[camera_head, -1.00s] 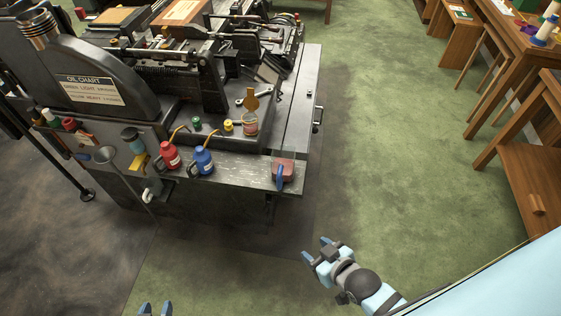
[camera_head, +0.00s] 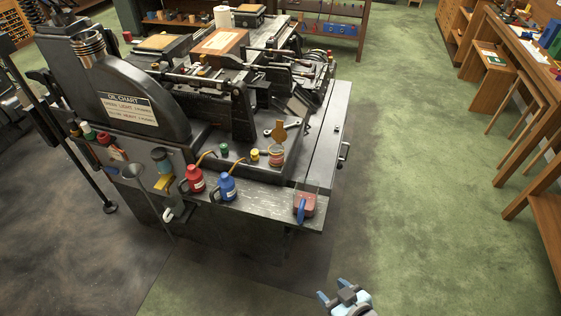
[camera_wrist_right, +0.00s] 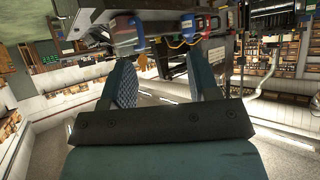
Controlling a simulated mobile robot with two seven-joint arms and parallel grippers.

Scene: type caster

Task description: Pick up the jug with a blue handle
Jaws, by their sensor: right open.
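The jug with a blue handle (camera_head: 309,203) has a reddish body and stands at the right front corner of the machine's grey shelf (camera_head: 262,207). Its blue handle faces the front. In the right wrist view, which looks upside down, the jug (camera_wrist_right: 124,28) shows near the top, beyond the left finger. My right gripper (camera_head: 337,297) is at the bottom edge of the head view, in front of the shelf and apart from the jug. Its fingers (camera_wrist_right: 165,82) are spread with nothing between them. My left gripper is not in view.
A blue bottle (camera_head: 228,188) and a red bottle (camera_head: 195,180) stand on the same shelf, left of the jug. A clear-and-red container (camera_head: 276,156) stands behind it. The green floor (camera_head: 415,200) right of the machine is open up to the wooden benches (camera_head: 545,90).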

